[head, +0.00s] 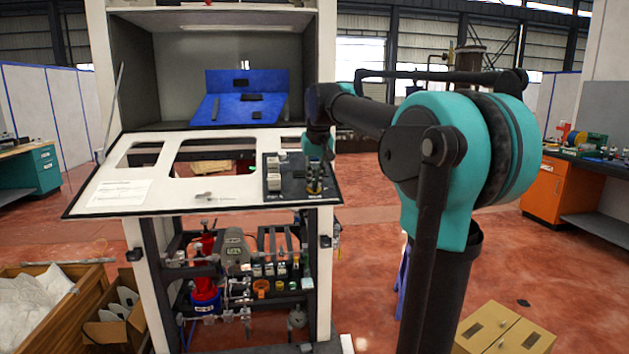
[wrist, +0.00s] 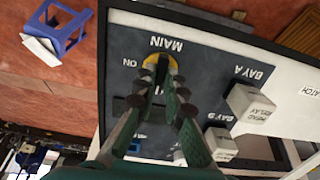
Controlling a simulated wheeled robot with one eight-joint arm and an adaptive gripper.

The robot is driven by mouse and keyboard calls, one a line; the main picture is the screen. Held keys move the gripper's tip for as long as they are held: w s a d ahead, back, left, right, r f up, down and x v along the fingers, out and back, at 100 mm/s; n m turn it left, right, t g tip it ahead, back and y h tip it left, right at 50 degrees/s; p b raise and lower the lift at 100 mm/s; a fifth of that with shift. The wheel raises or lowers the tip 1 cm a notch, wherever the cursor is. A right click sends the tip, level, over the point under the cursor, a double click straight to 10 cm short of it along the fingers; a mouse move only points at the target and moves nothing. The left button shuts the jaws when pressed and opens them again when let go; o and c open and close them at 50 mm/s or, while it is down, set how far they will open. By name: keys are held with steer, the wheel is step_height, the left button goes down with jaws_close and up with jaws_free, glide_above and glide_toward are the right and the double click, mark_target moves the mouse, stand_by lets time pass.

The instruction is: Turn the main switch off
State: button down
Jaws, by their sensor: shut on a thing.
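The main switch (wrist: 162,62) has a yellow base and a dark handle on the dark panel (wrist: 128,42). In the wrist view the panel is upside down, with the word MAIN above the switch and ON to its left. My gripper (wrist: 168,80) is shut on the switch handle; its fingers hide most of the handle and part of the lettering below it. Which way the handle points is hard to tell. In the head view, my gripper (head: 315,162) comes down over the dark panel (head: 298,192) at the right end of the white console.
White relay blocks (wrist: 252,102) marked BAY A and BAY B stand beside the switch, close to my fingers. The white sloping console (head: 160,200) has cut-out openings. A blue board (head: 240,95) is behind it.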

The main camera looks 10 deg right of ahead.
steer(key=c, duration=1.6)
jaws_free()
steer(key=v, duration=1.2)
